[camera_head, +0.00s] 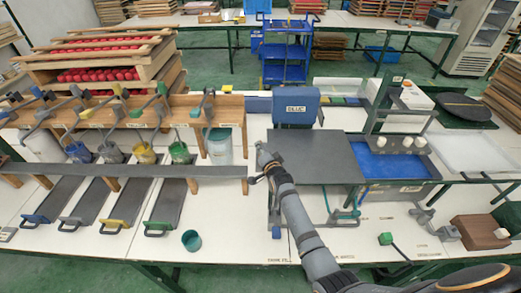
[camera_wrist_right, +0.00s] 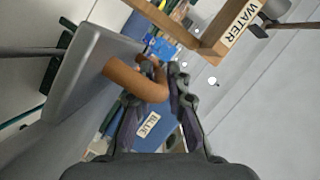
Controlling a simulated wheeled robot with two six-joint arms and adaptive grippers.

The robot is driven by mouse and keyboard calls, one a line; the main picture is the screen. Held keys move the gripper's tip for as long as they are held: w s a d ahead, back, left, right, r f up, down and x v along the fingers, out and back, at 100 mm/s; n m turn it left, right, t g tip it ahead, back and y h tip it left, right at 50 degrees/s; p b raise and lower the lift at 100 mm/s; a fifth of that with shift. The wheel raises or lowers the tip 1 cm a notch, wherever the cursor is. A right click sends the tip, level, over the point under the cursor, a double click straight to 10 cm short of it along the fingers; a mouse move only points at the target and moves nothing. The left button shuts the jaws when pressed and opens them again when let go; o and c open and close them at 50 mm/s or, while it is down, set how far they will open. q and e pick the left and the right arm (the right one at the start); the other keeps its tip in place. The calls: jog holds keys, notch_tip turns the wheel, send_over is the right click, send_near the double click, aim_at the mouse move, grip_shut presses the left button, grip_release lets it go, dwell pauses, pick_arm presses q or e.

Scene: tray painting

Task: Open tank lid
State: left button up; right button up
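The tank lid (camera_head: 312,158) is a flat dark grey panel lying level on the tank in the head view, right of centre. In the right wrist view the lid (camera_wrist_right: 82,70) is a tilted-looking grey slab at left, with an orange-brown bent handle (camera_wrist_right: 135,82) at its edge. My right gripper (camera_head: 266,163) is at the lid's left edge in the head view. In the wrist view my right gripper (camera_wrist_right: 166,72) has its fingers drawn in around the handle's bend, one on each side; part of the left finger is hidden behind the handle. My left gripper is out of view.
A blue box labelled BLUE (camera_head: 296,106) stands behind the lid. A wooden rack (camera_head: 120,112) with paint pots is at left. A blue-floored basin (camera_head: 395,163) is at right. A teal cup (camera_head: 191,240) and a green-headed tool (camera_head: 386,239) are on the front table.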

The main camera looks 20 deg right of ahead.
jog(key=shift+w+f, duration=0.15)
jog(key=v, duration=1.2)
